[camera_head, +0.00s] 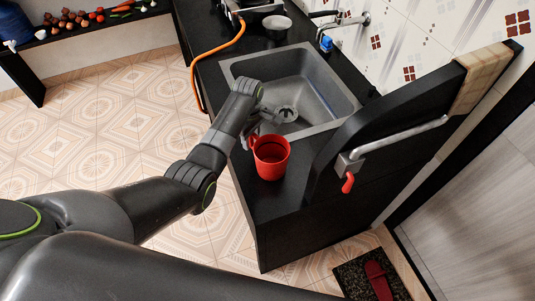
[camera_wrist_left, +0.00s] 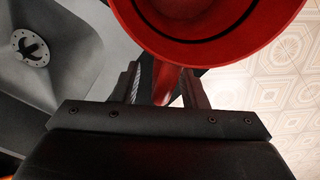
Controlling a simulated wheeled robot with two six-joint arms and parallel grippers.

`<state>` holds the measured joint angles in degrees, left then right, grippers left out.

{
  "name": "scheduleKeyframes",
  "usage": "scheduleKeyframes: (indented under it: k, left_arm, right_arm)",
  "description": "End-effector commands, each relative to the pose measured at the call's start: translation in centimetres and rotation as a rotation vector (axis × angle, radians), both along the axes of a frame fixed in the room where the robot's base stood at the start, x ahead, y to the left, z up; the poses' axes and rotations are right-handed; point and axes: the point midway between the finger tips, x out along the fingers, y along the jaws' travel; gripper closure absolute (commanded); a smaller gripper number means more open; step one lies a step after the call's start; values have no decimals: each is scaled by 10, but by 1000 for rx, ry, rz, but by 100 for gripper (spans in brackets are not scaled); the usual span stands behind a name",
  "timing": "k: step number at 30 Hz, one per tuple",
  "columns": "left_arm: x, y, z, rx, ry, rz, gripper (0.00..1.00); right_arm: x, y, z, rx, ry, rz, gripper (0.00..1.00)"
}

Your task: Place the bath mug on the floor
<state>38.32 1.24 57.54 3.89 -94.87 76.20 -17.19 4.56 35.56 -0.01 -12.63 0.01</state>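The red bath mug (camera_head: 271,158) stands upright on the black counter (camera_head: 262,205), near its front edge and just in front of the sink. My left gripper (camera_head: 262,122) is at the mug's handle side. In the left wrist view the mug's rim and inside (camera_wrist_left: 205,25) fill the top. The red handle (camera_wrist_left: 166,82) lies between the two fingers of my left gripper (camera_wrist_left: 164,85), with gaps beside it, so the fingers look open around it. The patterned tile floor (camera_head: 95,125) lies left of the counter. My right gripper is not in view.
The grey sink (camera_head: 335,92) is behind the mug. A black raised panel (camera_head: 390,120) with a metal pipe and red-ended handle (camera_head: 348,183) stands to its right. An orange hose (camera_head: 203,62) hangs over the counter edge. A dark mat (camera_head: 357,278) with red footwear lies at lower right.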

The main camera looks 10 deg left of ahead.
Motion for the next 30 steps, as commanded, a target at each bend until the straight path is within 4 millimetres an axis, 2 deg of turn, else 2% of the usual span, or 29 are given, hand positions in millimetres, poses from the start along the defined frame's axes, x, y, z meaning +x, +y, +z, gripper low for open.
scheduleKeyframes:
  k: [4, 11, 21, 30]
  left_arm:
    - [0, 0, -12, 0, -1, 0, 61]
    - [0, 0, -13, 0, -1, -1, 61]
    - [0, 0, -13, 0, -1, 0, 100]
    - [0, 0, -13, 0, -1, 0, 100]
  right_arm:
    - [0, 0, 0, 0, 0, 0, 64]
    - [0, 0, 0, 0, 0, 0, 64]
    - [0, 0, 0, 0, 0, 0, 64]
    - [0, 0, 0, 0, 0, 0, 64]
